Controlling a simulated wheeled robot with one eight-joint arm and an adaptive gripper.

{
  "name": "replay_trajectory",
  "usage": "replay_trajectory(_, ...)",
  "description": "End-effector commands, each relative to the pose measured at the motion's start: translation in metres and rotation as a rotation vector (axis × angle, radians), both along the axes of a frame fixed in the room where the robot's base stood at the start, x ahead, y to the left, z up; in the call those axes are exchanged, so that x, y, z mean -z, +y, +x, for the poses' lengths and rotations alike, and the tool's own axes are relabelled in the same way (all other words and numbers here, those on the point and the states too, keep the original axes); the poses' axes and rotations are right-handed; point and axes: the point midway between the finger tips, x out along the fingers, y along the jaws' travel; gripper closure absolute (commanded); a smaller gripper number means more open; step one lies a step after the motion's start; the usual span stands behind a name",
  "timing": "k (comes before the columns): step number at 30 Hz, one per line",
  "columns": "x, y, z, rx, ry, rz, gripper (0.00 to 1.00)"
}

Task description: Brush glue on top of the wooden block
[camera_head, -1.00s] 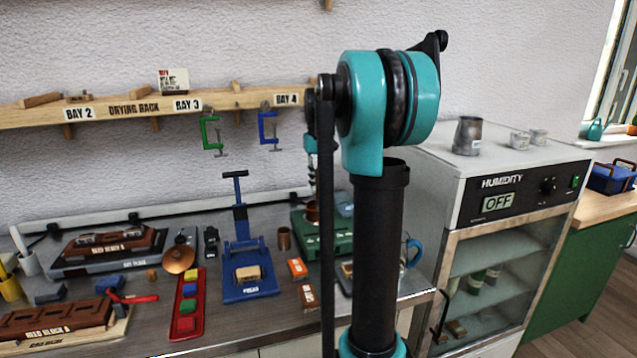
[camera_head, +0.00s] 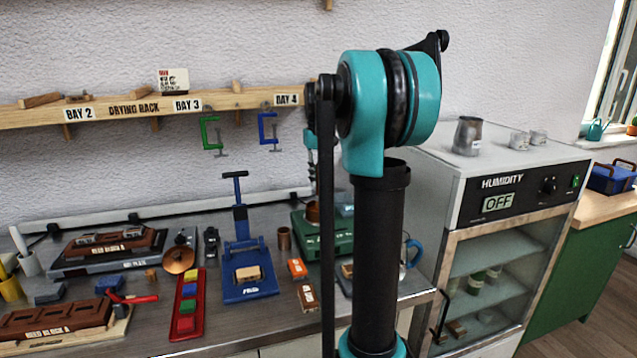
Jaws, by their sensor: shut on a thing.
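A tan wooden block (camera_head: 247,273) sits on the blue press (camera_head: 250,291) on the bench. Another tan block (camera_head: 347,270) lies partly hidden behind my arm. A copper-coloured pot (camera_head: 313,211) stands on the green unit (camera_head: 310,240), partly covered by my arm. My gripper (camera_head: 312,172) is mostly hidden behind my black arm link, above the pot. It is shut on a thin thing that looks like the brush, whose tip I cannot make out.
A red tray of coloured blocks (camera_head: 188,327) lies left of the press. Small orange (camera_head: 297,268) and brown (camera_head: 307,297) items lie right of it. Green (camera_head: 210,133) and blue (camera_head: 265,127) clamps hang from the drying rack (camera_head: 140,108). The humidity cabinet (camera_head: 470,187) stands at right.

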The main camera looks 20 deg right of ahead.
Motion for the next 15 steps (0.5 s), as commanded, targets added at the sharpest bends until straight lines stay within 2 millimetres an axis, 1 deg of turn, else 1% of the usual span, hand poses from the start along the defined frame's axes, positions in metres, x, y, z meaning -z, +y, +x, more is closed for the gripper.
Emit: replay_trajectory(15, -0.038, 0.0, 0.0, 0.0, 0.0, 0.0, 1.0)
